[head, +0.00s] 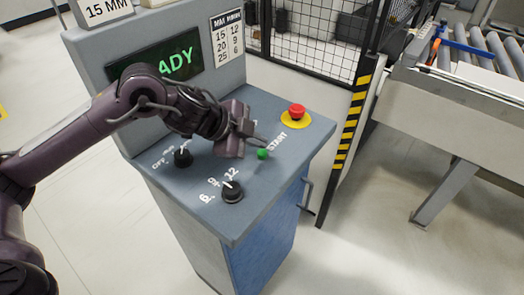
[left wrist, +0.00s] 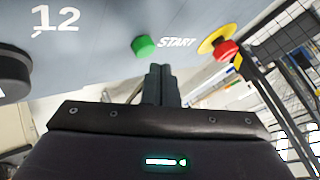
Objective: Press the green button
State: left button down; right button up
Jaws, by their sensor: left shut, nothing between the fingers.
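The green button (head: 263,154) sits on the slanted top of the grey control console (head: 275,190), beside the printed word START. It also shows in the left wrist view (left wrist: 143,46), just beyond and slightly left of my fingertips. My left gripper (head: 250,137) is shut and empty, with its fingers close to the green button. In the left wrist view the shut fingers (left wrist: 160,82) point toward the panel, and a small gap seems to show between them and the button. I cannot tell the exact distance. My right gripper is not in view.
A red emergency button (head: 297,111) on a yellow disc stands behind the green button. Two black knobs, one (head: 232,191) near the front and one (head: 183,157) farther left, rise from the panel. A display (head: 180,60), partly hidden by my arm, stands behind. A striped post (head: 350,118) is at right.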

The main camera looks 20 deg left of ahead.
pick_arm(q)
jog(key=shift+f, duration=0.1)
jog(key=shift+f, duration=0.35)
